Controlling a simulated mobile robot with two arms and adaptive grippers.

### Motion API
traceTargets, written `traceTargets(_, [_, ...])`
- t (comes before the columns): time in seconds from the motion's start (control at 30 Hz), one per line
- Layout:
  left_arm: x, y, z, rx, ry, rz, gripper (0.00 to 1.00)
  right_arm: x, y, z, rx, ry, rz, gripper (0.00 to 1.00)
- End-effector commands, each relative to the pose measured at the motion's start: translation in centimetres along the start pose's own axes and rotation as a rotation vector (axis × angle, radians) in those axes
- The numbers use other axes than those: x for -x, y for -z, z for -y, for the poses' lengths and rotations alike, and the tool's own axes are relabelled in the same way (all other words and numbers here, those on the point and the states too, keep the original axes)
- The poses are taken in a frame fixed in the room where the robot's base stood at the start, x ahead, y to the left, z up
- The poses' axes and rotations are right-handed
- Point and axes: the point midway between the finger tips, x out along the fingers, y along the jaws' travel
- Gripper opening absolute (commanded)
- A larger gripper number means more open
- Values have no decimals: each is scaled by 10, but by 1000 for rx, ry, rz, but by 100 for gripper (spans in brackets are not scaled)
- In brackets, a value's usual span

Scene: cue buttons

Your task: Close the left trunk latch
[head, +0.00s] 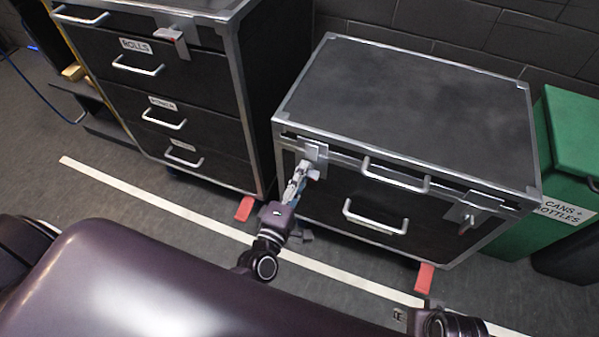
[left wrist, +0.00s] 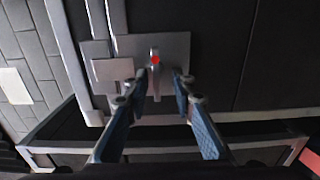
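The dark trunk (head: 410,100) with a metal-edged lid stands at the centre right in the head view. Its left latch (head: 318,152) is a grey metal plate near the front left corner. The same latch (left wrist: 175,48) shows in the left wrist view, with a small red-tipped lever (left wrist: 155,61). My left gripper (head: 302,170) is at this latch. In the left wrist view my left gripper (left wrist: 165,74) has its two blue-backed fingers apart, with their tips to either side of the lever's lower end; whether they touch it I cannot tell. My right gripper does not show.
The trunk's right latch (head: 467,213) and two white handles (head: 375,215) are on its front. A drawer cabinet (head: 195,95) stands to the left. A green bin (head: 575,140) stands at the right. White tape (head: 150,200) crosses the floor in front.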

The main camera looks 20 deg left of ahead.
Motion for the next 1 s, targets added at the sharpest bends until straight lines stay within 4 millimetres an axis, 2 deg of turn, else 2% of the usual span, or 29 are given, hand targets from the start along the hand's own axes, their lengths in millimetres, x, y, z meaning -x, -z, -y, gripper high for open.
traceTargets(0.27, [5, 3, -2, -2, -4, -5, 23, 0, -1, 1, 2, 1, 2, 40])
traceTargets(0.37, [18, 3, -2, -3, -4, -5, 23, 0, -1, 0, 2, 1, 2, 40])
traceTargets(0.7, [89, 0, 0, -3, -1, -1, 23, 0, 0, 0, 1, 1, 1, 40])
traceTargets(0.8, [104, 0, 0, -2, 0, -1, 23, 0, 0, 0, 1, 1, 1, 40])
traceTargets(1.0, [118, 0, -1, -2, -3, -1, 23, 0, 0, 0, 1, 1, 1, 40])
